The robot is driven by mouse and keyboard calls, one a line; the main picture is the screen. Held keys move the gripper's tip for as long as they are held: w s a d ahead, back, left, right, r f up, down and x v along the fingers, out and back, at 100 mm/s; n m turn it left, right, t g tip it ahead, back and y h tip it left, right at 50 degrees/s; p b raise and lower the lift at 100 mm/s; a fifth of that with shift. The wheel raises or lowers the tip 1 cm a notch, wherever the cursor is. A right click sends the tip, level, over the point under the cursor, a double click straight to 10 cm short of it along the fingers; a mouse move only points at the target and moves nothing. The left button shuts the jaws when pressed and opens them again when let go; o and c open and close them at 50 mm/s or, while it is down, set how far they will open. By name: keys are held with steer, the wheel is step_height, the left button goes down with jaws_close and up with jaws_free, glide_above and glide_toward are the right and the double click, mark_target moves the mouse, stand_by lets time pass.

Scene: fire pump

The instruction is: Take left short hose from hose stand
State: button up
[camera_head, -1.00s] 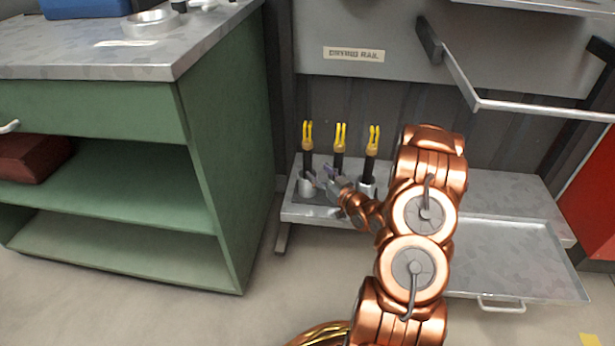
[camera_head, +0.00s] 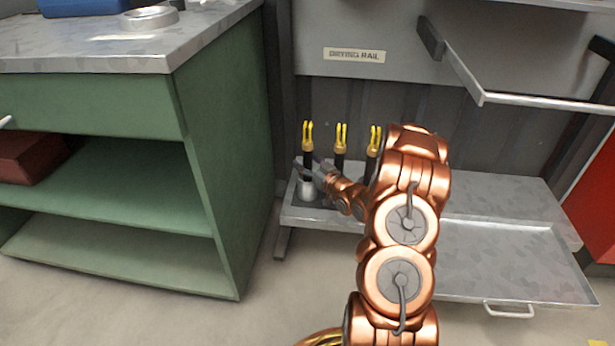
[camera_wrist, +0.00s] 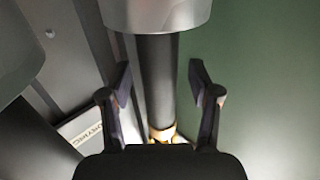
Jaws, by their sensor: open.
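Three short black hoses with yellow forked tops stand upright in a row in the hose stand. The left short hose (camera_head: 307,146) sits in a grey cup (camera_head: 307,189) of the stand. The middle hose (camera_head: 340,146) and the right hose (camera_head: 374,140) are partly hidden by my arm. My gripper (camera_head: 308,167) is at the left hose, just above its cup. In the wrist view my gripper (camera_wrist: 160,100) is open, with one finger on each side of the black hose (camera_wrist: 157,75). Gaps show between the fingers and the hose.
A green cabinet (camera_head: 222,170) stands close on the left. A grey panel with a drying rail label (camera_head: 354,55) is behind, with a metal rail (camera_head: 540,103) at upper right. A flat metal tray (camera_head: 510,260) lies right of my arm.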

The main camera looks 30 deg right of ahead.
jaws_close()
stand_by(0.4)
